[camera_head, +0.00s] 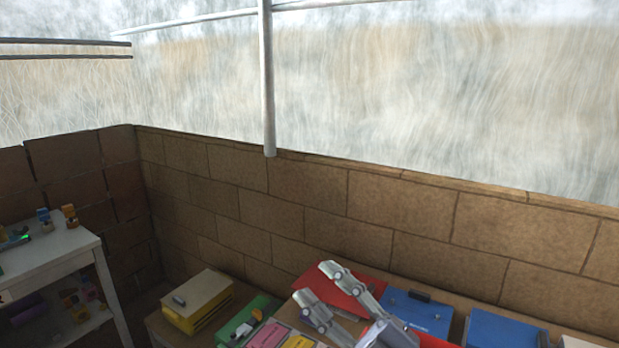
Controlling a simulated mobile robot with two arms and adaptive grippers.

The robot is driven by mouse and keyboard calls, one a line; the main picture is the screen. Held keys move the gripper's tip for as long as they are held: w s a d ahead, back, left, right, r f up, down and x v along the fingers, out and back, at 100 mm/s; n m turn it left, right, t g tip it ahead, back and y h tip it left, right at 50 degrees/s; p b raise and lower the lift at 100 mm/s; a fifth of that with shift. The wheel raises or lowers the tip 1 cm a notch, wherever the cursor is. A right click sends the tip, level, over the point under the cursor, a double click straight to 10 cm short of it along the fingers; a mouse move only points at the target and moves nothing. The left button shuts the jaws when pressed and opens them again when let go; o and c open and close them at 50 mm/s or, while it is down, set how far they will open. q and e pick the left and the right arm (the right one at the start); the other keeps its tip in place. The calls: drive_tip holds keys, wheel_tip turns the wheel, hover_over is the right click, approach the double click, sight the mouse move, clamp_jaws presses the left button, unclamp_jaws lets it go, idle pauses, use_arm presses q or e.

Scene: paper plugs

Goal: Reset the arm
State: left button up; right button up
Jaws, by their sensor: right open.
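My right gripper (322,284) comes in from the bottom of the head view. Its two grey fingers are spread apart and nothing shows between them. It is above the table, over a red case (341,287) and beside a tray (294,328) that holds pink and yellow pieces. The rest of my right arm is cut off by the bottom edge. My left gripper is not in the view.
A yellow box (197,302), a green case (248,318) and blue cases (418,312) crowd the table. A white shelf (60,243) with small items stands at the left. A brick wall (320,210) closes off the back.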

drive_tip(key=w+d+f+m+t+h, duration=0.35)
drive_tip(key=d+f+m+h, duration=0.65)
drive_tip(key=d+m+h, duration=0.4)
drive_tip(key=s+d+f+m+g+h, duration=0.2)
drive_tip(key=s+f+g, duration=0.15)
drive_tip(key=f, duration=0.35)
drive_tip(key=s+d+f+m+g+h, duration=0.2)
drive_tip(key=s+f+m+h, duration=0.15)
drive_tip(key=f, duration=0.25)
drive_tip(key=s+f+g+y, duration=0.1)
drive_tip(key=s+f+g, duration=0.45)
drive_tip(key=s, duration=0.55)
drive_tip(key=s+f+g+y, duration=0.1)
drive_tip(key=s+f+g, duration=0.3)
drive_tip(key=s+f, duration=0.5)
wheel_tip(320, 180, down, 30)
drive_tip(key=s+g+b, duration=0.1)
drive_tip(key=s+b, duration=0.1)
drive_tip(key=b, duration=0.3)
drive_tip(key=s+d+f+b, duration=0.1)
drive_tip(key=s+f+b, duration=0.1)
drive_tip(key=s+f, duration=0.6)
drive_tip(key=s+d+f+g+b, duration=0.1)
drive_tip(key=s+d+f+b, duration=0.1)
drive_tip(key=s+f, duration=0.7)
wheel_tip(320, 180, down, 3)
drive_tip(key=shift+s+f+n+b, duration=0.2)
drive_tip(key=shift+n+b, duration=0.15)
drive_tip(key=shift+b, duration=0.15)
